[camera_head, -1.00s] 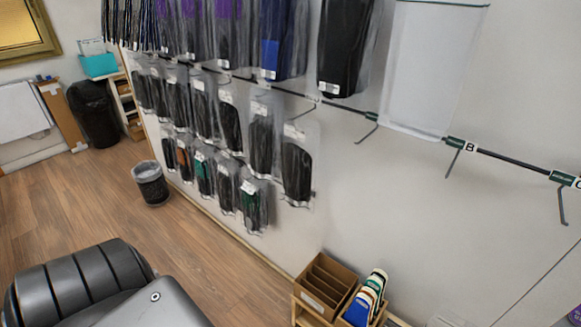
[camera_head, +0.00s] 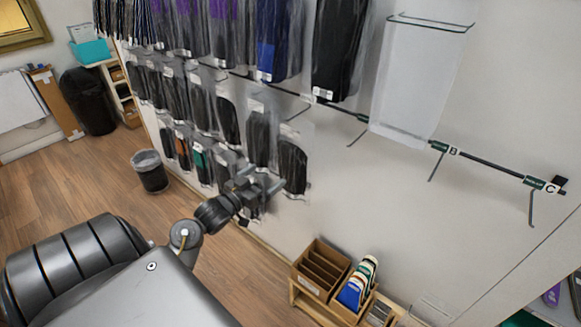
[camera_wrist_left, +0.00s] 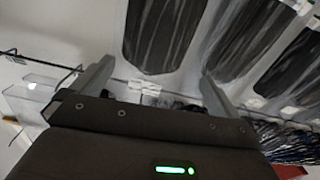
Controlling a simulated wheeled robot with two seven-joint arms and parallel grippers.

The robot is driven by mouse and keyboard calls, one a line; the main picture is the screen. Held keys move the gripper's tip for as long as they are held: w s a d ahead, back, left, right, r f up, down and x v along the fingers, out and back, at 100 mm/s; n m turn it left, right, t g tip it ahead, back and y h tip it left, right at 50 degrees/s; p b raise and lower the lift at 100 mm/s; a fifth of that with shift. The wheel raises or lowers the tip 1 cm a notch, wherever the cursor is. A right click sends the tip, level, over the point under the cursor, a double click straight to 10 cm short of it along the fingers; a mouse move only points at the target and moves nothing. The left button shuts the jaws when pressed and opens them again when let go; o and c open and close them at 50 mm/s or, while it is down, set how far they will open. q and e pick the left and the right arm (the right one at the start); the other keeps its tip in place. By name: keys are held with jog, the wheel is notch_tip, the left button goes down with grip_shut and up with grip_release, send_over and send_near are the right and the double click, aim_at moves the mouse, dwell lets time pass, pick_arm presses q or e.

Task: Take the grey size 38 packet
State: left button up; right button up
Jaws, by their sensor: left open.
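Clear packets with dark insoles hang in rows on the wall. I cannot read their size labels, so I cannot tell which is the grey size 38 packet. My left gripper (camera_head: 262,186) is open, in front of the lower packets, just left of the dark packet at the right end (camera_head: 292,167). It hides part of a lower-row packet. In the left wrist view, my open fingers (camera_wrist_left: 156,85) stand apart with a dark packet (camera_wrist_left: 160,35) beyond them and nothing visibly held. My right gripper is not in view.
A black rail with hooks (camera_head: 432,165) runs along the wall, mostly empty at the right. A bin (camera_head: 150,172) is on the floor at left.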

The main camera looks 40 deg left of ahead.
aim_at(288, 162)
pick_arm(q)
jog(key=w, duration=0.3)
jog(key=w+p, duration=0.1)
jog(key=w, duration=0.2)
jog(key=w+p, duration=0.1)
jog(key=w, duration=0.2)
jog(key=shift+w+d+f, duration=0.15)
jog(key=shift+w+d, duration=0.1)
jog(key=shift+d, duration=0.05)
jog(key=shift+c, duration=0.3)
jog(key=c, duration=1)
